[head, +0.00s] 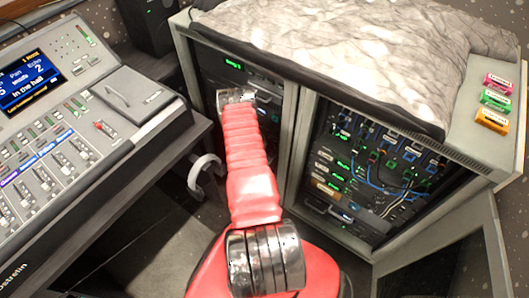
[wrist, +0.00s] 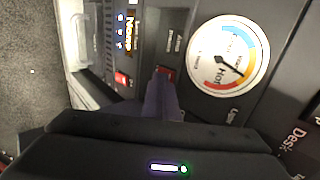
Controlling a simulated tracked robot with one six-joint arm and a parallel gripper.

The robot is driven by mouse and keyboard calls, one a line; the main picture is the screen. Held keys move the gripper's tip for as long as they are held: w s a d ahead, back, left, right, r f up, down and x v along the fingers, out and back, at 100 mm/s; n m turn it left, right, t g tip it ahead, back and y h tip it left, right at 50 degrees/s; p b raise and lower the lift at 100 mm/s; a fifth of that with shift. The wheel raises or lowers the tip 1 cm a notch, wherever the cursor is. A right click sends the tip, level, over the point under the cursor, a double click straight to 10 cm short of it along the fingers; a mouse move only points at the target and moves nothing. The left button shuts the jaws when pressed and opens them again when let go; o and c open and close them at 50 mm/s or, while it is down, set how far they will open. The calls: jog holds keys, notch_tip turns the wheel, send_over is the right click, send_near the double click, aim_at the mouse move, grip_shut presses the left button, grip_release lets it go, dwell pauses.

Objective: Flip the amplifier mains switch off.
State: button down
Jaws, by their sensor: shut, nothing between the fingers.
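In the wrist view, the dark panel of a rack unit fills most of the picture, turned sideways. A small red switch (wrist: 122,78) sits beside a lit orange label that seems to read "Namp". A second red switch (wrist: 166,73) lies just past the fingertips, partly covered by them. I cannot tell for sure which one is the amplifier mains switch, nor its position. My gripper (wrist: 162,82) is shut and empty, its tips at or very near the second switch; contact cannot be told. In the head view my red arm hides the gripper and the switches.
A round gauge (wrist: 229,56) marked "Hot" is right of the fingers. The rack cabinet (head: 292,120) has a cable-filled right bay and an open door (head: 490,240). A mixing desk (head: 75,140) stands left, and a grey cloth (head: 350,50) covers the cabinet top.

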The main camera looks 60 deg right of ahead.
jog(key=shift+d+f, duration=0.2)
jog(key=shift+d, duration=0.05)
jog(key=shift+s+d+f, duration=0.15)
jog(key=shift+d+f, duration=0.1)
dwell(0.3)
jog(key=shift+f, duration=0.1)
dwell(0.3)
jog(key=shift+f, duration=0.25)
jog(key=shift+r, duration=0.2)
jog(key=shift+d+r, duration=0.1)
jog(key=shift+r, duration=0.8)
